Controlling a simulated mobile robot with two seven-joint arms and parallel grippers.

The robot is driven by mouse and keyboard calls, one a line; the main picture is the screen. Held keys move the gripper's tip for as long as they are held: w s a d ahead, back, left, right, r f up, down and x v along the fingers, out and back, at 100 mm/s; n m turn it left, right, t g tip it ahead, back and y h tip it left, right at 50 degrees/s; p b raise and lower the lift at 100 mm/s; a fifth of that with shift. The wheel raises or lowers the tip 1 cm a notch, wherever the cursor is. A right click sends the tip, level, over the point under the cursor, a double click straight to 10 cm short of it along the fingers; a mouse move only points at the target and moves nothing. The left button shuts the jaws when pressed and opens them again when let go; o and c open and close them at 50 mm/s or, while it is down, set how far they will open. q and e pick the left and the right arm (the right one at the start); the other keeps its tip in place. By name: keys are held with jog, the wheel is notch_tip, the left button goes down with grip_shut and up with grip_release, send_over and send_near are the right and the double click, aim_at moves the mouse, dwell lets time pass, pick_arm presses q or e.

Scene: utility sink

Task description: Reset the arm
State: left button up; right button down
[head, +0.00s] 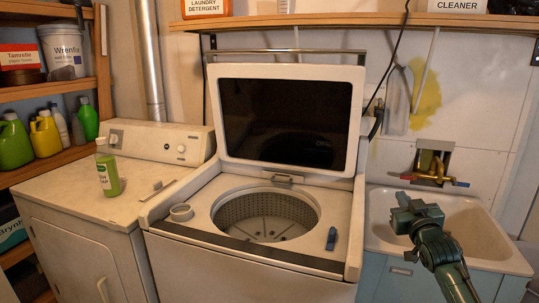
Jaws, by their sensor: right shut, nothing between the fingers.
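My right arm comes in from the bottom right. My right gripper (405,208) is shut and empty, held over the left part of the utility sink (480,225). It is dark green and is right of the washing machine, apart from it. My left gripper is not in view.
The washing machine (250,263) stands in the middle with its lid (290,115) raised and its drum open. A green bottle (108,172) stands on the dryer (60,182) at left. Shelves (40,90) hold several bottles.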

jog(key=s+a+f+n+g+y, duration=0.1)
jog(key=s+a+f+g, duration=0.15)
jog(key=s+f, duration=0.35)
jog(key=s+a+f+n+g, duration=0.1)
jog(key=s+a+f, duration=0.3)
jog(key=f, duration=0.5)
jog(key=s+a+f+n+g+y, duration=0.1)
jog(key=s+a+f, duration=0.3)
jog(key=s+f, duration=0.25)
jog(key=s+a+f+g+y, duration=0.1)
jog(key=s+a+f+g, duration=0.1)
jog(key=s, duration=0.9)
jog(key=s+a+f+m+g+y, duration=0.1)
jog(key=s+a+f, duration=0.4)
jog(key=s, duration=0.7)
jog(key=a+g, duration=0.1)
jog(key=a, duration=0.1)
jog(key=shift+a+f, duration=0.3)
jog(key=shift+s, duration=0.1)
